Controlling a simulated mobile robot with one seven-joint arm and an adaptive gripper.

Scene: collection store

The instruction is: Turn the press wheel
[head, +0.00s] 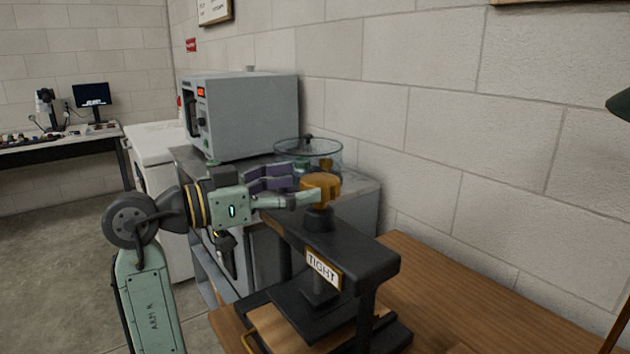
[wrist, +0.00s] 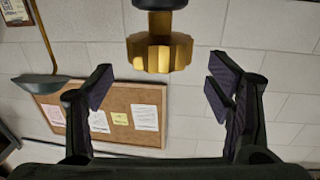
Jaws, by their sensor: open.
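The press wheel is a yellow-brown, ridged knob (head: 321,187) on top of a black press (head: 340,250) in the head view. The press carries a white label reading "TIGHT" and stands on the wooden table. My gripper (head: 290,190) reaches in from the left at the wheel's height. In the wrist view my gripper (wrist: 163,90) is open, with its purple-padded fingers well apart and nothing between them. The wheel (wrist: 160,53) appears there upside down, above the middle of the gap. One finger partly overlaps the wheel in the head view; I cannot tell whether it touches.
A grey oven-like box (head: 250,115) and a round glass vessel (head: 308,150) stand on a grey cabinet behind my gripper. The wooden table (head: 470,300) is clear to the right of the press. A block wall closes off the back. A lamp shade (head: 620,104) hangs at the right edge.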

